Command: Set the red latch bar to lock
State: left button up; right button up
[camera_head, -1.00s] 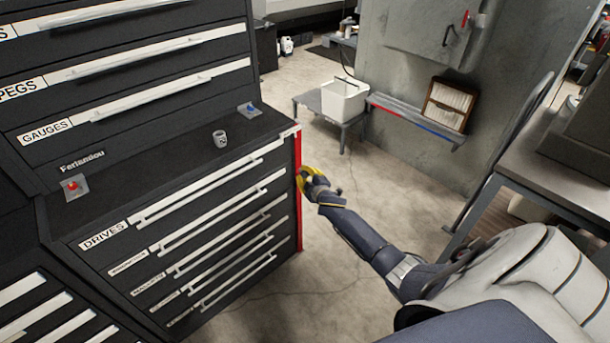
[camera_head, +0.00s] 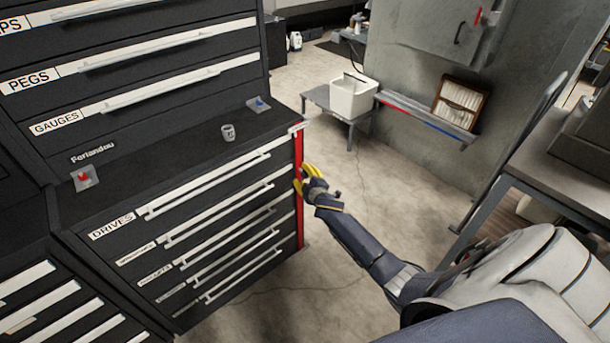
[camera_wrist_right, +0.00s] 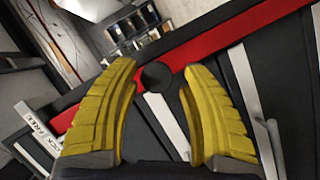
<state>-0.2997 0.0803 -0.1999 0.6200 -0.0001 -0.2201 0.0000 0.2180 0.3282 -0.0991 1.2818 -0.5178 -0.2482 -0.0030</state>
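The red latch bar (camera_head: 299,215) runs upright along the right front edge of the dark drawer cabinet. In the right wrist view the red bar (camera_wrist_right: 240,38) crosses diagonally, with a round black knob (camera_wrist_right: 157,76) on it. My right gripper (camera_head: 304,177) is beside the upper part of the bar. In the wrist view its yellow fingers (camera_wrist_right: 159,68) are apart, one on each side of the knob, with visible gaps. A white label (camera_wrist_right: 38,128) reading "...CK FREE" is at the lower left; part of it is hidden. My left gripper is not in view.
A white bin (camera_head: 353,96) stands on a low table behind. A grey bench (camera_head: 555,180) is at the right. The floor beside the bar is open.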

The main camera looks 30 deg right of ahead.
jog(key=shift+o, duration=0.4)
jog(key=shift+d, duration=0.1)
jog(key=shift+s, duration=0.1)
jog(key=shift+s, duration=0.15)
jog(key=v, duration=1.1)
jog(key=shift+s+r, duration=0.2)
jog(key=shift+s, duration=0.05)
